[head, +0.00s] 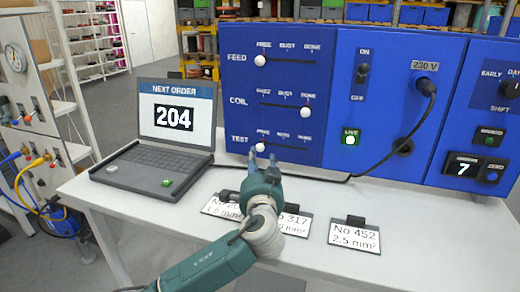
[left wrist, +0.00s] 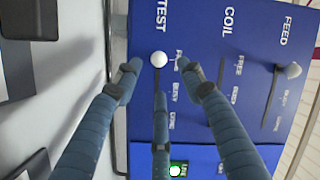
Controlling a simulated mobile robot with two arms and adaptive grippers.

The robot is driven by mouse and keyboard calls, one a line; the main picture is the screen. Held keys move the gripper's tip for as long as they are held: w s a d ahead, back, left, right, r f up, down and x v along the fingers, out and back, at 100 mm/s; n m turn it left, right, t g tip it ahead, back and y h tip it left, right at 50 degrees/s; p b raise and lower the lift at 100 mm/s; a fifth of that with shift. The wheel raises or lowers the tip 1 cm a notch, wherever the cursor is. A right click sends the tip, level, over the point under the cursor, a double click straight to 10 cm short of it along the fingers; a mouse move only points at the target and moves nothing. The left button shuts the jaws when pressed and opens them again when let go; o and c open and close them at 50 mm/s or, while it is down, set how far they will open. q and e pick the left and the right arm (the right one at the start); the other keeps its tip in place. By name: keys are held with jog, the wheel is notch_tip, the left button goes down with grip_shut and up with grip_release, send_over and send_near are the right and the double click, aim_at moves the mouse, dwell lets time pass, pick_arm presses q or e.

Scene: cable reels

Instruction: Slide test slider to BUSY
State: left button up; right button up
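The test slider's white knob (head: 260,147) is at the left end of its slot, under FREE, low on the blue panel (head: 231,103). BUSY is at the middle of that slot. The knob also shows in the left wrist view (left wrist: 158,59), by the FREE label. My left gripper (head: 263,160) is just in front of the TEST row. Its blue fingers are spread, with the knob seen between their tips in the left wrist view; I cannot tell whether they touch it. My right gripper is not in view.
Above are the COIL knob (head: 308,98) at DONE and the FEED knob (head: 260,60) at FREE. A laptop (head: 152,155) showing 204 stands at left. Label cards such as No 452 (head: 354,236) lie on the white table (head: 420,250). A black cable (head: 424,112) hangs at right.

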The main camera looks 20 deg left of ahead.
aim_at(260, 150)
pick_arm(q)
jog(key=p+x, duration=0.1)
jog(key=x, duration=0.6)
jog(key=shift+f, duration=0.1)
grip_shut()
